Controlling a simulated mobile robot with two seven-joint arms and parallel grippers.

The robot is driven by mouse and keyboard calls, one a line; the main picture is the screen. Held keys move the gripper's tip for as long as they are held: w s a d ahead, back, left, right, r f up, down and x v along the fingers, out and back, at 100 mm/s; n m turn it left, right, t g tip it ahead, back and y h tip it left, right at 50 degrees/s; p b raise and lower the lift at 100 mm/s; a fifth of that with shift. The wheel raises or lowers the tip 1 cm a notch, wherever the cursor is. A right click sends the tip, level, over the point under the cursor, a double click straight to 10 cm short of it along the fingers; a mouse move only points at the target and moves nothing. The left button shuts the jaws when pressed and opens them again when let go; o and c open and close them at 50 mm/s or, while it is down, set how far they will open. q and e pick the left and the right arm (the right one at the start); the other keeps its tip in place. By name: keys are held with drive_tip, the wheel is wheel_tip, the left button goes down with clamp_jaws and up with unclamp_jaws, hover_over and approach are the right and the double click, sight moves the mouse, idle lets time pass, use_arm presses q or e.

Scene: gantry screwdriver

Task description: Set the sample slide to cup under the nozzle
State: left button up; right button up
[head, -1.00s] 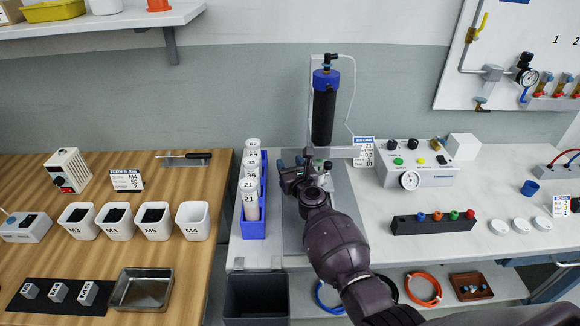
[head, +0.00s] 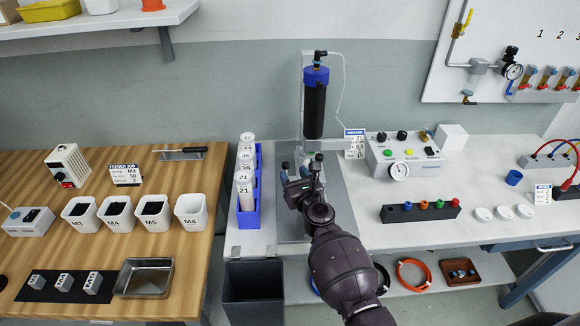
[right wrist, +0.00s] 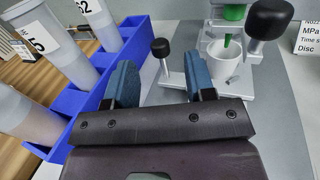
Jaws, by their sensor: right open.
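The sample slide (right wrist: 202,90) is a pale plate with a black ball knob (right wrist: 161,47) on a post at its left and a larger black knob (right wrist: 268,19) at its right. A white cup (right wrist: 222,70) stands on it below the green nozzle (right wrist: 228,45); exact centring cannot be told. The dispensing stand carries a black syringe with blue cap (head: 314,105). My right gripper (right wrist: 161,82) is open and empty, its two blue fingers either side of the left knob's line, just short of the post. It also shows in the head view (head: 304,176). My left gripper is out of view.
A blue rack (right wrist: 95,100) of labelled tubes stands close at the gripper's left. The control box (head: 403,153) and a black block with coloured knobs (head: 420,211) are to the right. A dark bin (head: 253,290) is below the bench front.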

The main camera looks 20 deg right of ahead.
drive_tip(key=shift+s, duration=1)
